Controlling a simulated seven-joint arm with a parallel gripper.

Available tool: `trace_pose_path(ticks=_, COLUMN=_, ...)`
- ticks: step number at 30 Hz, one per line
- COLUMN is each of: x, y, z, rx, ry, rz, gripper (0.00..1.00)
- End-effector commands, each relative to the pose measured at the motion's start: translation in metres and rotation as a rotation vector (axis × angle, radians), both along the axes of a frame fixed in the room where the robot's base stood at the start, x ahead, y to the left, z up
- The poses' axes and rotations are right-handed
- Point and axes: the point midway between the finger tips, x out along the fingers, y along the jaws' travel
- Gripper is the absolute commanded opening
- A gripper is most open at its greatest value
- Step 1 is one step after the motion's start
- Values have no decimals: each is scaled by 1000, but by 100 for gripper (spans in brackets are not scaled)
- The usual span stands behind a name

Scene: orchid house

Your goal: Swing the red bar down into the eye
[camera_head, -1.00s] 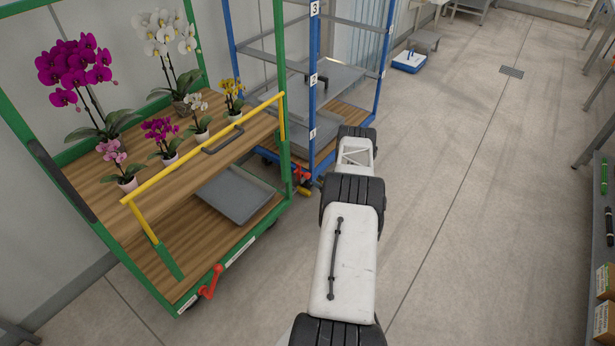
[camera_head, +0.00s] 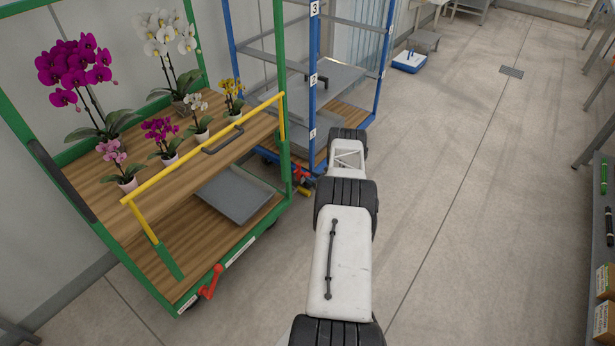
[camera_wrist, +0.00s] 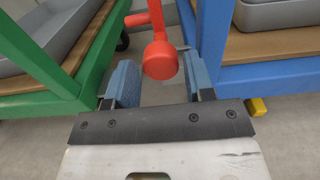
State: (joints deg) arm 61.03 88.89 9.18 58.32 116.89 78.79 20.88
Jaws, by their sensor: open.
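The red bar (camera_wrist: 152,22) shows in the wrist view, running from the top edge down to a thick round end (camera_wrist: 161,60) that faces the camera. My gripper (camera_wrist: 160,80) is open, with one blue finger pad left of the round end and one right of it. I see gaps on both sides of the end; contact is not visible. In the head view a small red part (camera_head: 302,177) shows between the green trolley (camera_head: 286,150) and the blue rack (camera_head: 314,90). My gripper is hidden there behind my arm. I cannot make out the eye.
The green trolley carries several potted orchids and a yellow rail (camera_head: 205,150). A red handle (camera_head: 210,283) hangs at its lower corner. A small yellow part (camera_wrist: 257,106) sits low by the blue rack. Open floor (camera_head: 450,200) lies right of my arm.

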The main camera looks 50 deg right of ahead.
Motion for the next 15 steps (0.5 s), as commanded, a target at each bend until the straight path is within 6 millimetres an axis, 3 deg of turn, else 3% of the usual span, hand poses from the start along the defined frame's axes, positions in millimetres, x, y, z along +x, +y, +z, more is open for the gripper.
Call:
trace_pose_path(ticks=6, x=22, y=0, z=-1, rx=1, ry=-1, rz=0, gripper=49)
trace_pose_path(ticks=15, x=31, y=0, z=0, rx=1, ry=0, rz=0, gripper=49)
